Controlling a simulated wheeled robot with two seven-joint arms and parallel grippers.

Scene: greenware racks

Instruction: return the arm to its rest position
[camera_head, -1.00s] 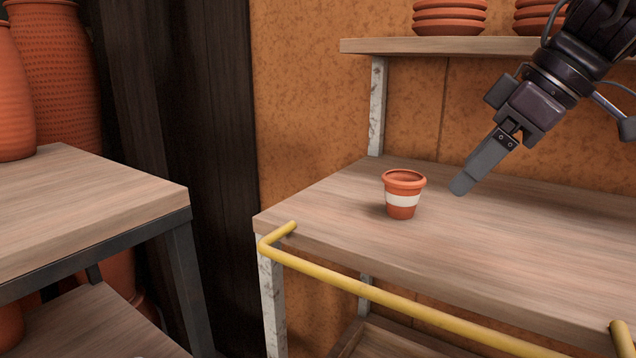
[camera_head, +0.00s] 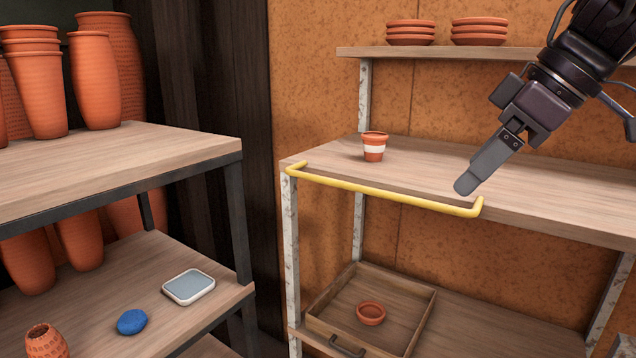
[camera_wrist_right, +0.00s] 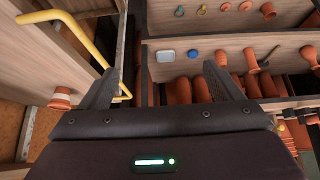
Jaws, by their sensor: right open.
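My right gripper (camera_head: 467,186) comes in from the upper right in the head view, its fingers pointing down and left. It appears in front of the rack's wooden shelf (camera_head: 560,195), near the right end of the yellow rail (camera_head: 400,196). In the right wrist view its two fingers (camera_wrist_right: 165,85) stand wide apart with nothing between them. A terracotta pot with a white band (camera_head: 374,149) stands upright on the shelf, left of and apart from the gripper. It also shows at the left of the wrist view (camera_wrist_right: 62,98). My left gripper is not in view.
A wooden tray (camera_head: 425,325) with a small terracotta dish (camera_head: 371,314) sits on the lower shelf. Stacked saucers (camera_head: 410,33) stand on the upper shelf. The left rack holds tall vases (camera_head: 93,80), a blue lump (camera_head: 132,322) and a grey-white pad (camera_head: 188,287).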

